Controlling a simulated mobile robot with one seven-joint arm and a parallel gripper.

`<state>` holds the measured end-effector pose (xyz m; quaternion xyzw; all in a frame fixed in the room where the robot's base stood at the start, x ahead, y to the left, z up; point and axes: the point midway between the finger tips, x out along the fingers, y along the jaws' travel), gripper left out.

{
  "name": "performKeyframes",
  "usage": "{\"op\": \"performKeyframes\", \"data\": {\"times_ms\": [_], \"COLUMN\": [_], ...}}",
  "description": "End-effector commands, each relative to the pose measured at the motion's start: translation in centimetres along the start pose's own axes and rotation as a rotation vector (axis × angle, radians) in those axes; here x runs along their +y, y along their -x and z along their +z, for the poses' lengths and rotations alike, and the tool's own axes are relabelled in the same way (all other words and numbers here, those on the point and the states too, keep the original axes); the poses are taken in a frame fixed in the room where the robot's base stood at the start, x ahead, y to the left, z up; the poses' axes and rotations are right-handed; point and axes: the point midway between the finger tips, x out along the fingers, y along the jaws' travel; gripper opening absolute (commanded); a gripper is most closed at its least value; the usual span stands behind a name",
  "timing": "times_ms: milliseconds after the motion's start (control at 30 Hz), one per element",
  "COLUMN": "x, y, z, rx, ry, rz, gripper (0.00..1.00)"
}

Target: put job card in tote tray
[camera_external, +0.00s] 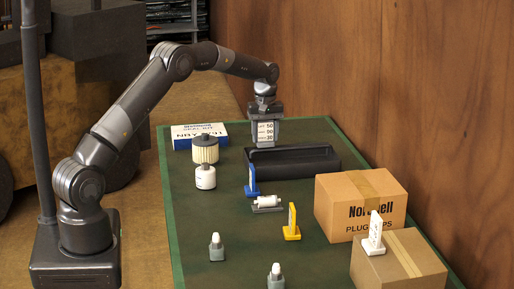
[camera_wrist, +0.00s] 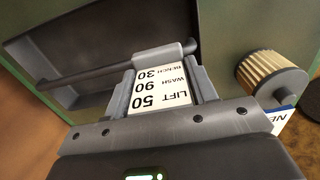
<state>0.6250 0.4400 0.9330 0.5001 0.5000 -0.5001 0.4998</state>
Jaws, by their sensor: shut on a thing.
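The job card (camera_external: 265,132) is white with black printed lines. It is held upright in my gripper (camera_external: 265,142), which is shut on it. In the wrist view the card (camera_wrist: 161,93) reads LIFT 50, WASH 90, BENCH 30, between the grey fingers of my gripper (camera_wrist: 160,80). The tote tray (camera_external: 318,161) is dark, long and open, with a bar handle along it. In external view the card's lower end overlaps the tray's left part. In the wrist view the tray (camera_wrist: 32,58) lies beyond the card. I cannot tell if they touch.
A tan filter (camera_external: 205,150) and a white bottle (camera_external: 205,177) stand left of the tray, with a blue-white box (camera_external: 199,134) behind. A blue stand (camera_external: 251,181) is close in front of the tray. Cardboard boxes (camera_external: 345,215) stand at right on the green mat (camera_external: 190,245).

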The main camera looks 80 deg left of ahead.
Motion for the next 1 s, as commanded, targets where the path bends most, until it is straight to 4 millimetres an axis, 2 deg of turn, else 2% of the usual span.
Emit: {"op": "performKeyframes", "data": {"times_ms": [67,400,433,600,700,1000], "x": [-0.05,-0.01,0.00,-0.01,-0.01,-0.01], "y": [-0.77,-1.08,-1.07,-1.04,-1.03,-0.48], "z": [0.00,0.01,0.01,0.01,0.01,-0.02], "rx": [-0.001,0.000,0.001,0.000,0.001,0.001], "ry": [0.000,0.000,0.000,0.000,0.000,0.000], "rz": [-0.001,-0.001,0.000,0.000,0.000,0.000], "gripper": [0.29,0.29,0.54,0.68,0.74,0.74]}}
